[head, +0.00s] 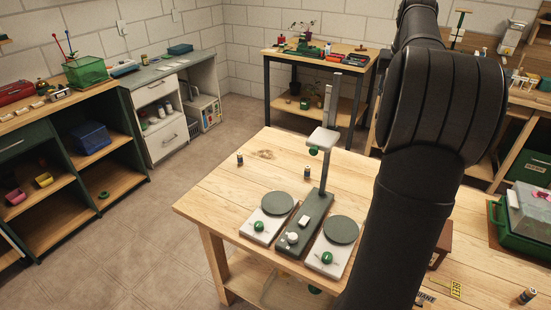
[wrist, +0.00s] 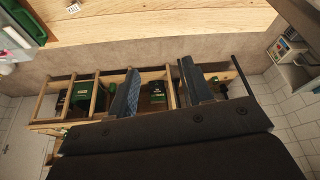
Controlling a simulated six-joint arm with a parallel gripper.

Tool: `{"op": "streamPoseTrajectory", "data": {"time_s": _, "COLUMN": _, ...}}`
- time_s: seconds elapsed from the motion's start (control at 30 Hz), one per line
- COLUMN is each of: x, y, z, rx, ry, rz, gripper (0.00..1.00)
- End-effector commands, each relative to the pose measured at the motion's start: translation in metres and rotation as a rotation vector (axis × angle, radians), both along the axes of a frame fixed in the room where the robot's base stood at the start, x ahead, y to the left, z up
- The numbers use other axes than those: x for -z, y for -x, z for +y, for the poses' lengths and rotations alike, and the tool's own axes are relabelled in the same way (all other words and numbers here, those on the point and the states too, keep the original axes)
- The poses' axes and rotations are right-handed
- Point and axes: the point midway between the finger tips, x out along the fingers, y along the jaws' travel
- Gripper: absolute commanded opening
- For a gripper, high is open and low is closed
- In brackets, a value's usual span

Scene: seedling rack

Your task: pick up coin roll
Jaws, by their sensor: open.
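I cannot make out a coin roll for certain in either view. Small dark upright cylinders with coppery bands stand on the wooden table in the head view, one at the left (head: 239,160) and one near the post (head: 307,172). They look like batteries, but are too small to tell. A similar cylinder (head: 527,296) lies at the lower right. My gripper (wrist: 160,75) shows in the wrist view, its two fingers wide apart with nothing between them. In the head view my arm hides the gripper and part of the table.
A two-plate scale with a tall post (head: 317,210) stands mid-table. A green box with a clear lid (head: 520,225) is at the right. The table's left part (head: 215,195) is mostly clear. Shelves and benches line the walls.

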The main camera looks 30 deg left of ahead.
Motion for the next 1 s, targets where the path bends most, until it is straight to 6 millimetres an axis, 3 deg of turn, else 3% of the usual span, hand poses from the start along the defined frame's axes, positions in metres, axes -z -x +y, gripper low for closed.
{"op": "streamPoseTrajectory", "data": {"time_s": 0.03, "x": -0.02, "y": 0.012, "z": 0.031, "rx": -0.058, "ry": -0.003, "rz": -0.022, "gripper": 0.47}}
{"op": "streamPoseTrajectory", "data": {"time_s": 0.2, "x": -0.068, "y": 0.048, "z": 0.099, "rx": -0.203, "ry": -0.012, "rz": -0.074, "gripper": 0.47}}
{"op": "streamPoseTrajectory", "data": {"time_s": 0.3, "x": -0.085, "y": 0.066, "z": 0.133, "rx": -0.276, "ry": -0.017, "rz": -0.093, "gripper": 0.47}}
{"op": "streamPoseTrajectory", "data": {"time_s": 0.4, "x": -0.084, "y": 0.074, "z": 0.171, "rx": -0.348, "ry": -0.021, "rz": -0.102, "gripper": 0.47}}
{"op": "streamPoseTrajectory", "data": {"time_s": 0.57, "x": -0.042, "y": 0.06, "z": 0.231, "rx": -0.433, "ry": -0.022, "rz": -0.093, "gripper": 0.47}}
{"op": "streamPoseTrajectory", "data": {"time_s": 0.67, "x": -0.005, "y": 0.05, "z": 0.267, "rx": -0.477, "ry": -0.02, "rz": -0.082, "gripper": 0.47}}
{"op": "streamPoseTrajectory", "data": {"time_s": 0.83, "x": 0.077, "y": 0.04, "z": 0.341, "rx": -0.567, "ry": -0.017, "rz": -0.059, "gripper": 0.47}}
{"op": "streamPoseTrajectory", "data": {"time_s": 1.0, "x": 0.164, "y": 0.047, "z": 0.411, "rx": -0.656, "ry": -0.013, "rz": -0.041, "gripper": 0.47}}
